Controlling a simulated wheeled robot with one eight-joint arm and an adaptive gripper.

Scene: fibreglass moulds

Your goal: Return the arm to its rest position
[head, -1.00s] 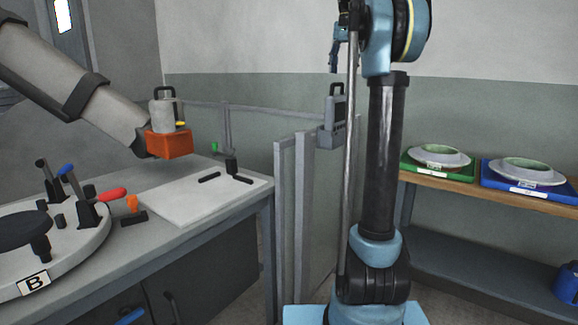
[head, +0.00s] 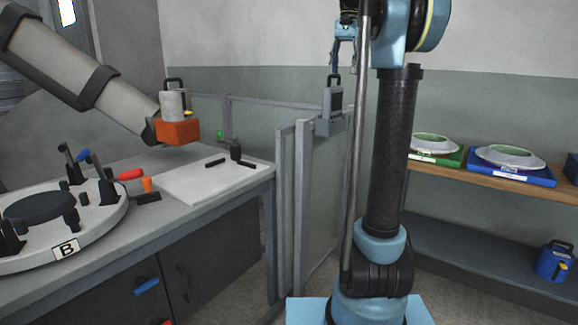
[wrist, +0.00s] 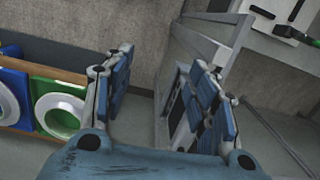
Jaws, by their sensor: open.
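My arm stands upright in the middle of the head view, its upper part running out of the top of the picture. My gripper (head: 345,32) is partly in view near the top edge, beside the arm, with its fingers hanging down. In the wrist view my gripper (wrist: 160,95) shows two blue fingers spread wide apart with nothing between them. It is open and empty. Below the gripper, in the head view, a grey handled device (head: 332,108) sits on top of a fence post, apart from the fingers as far as I can tell.
A fence (head: 300,190) stands left of my arm. A workbench (head: 225,205) at left bears a round mould fixture marked B. At right, a wooden shelf (head: 480,178) holds a green tray (head: 455,160) and a blue tray (head: 545,178) with ring moulds. A blue container (head: 556,262) stands below.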

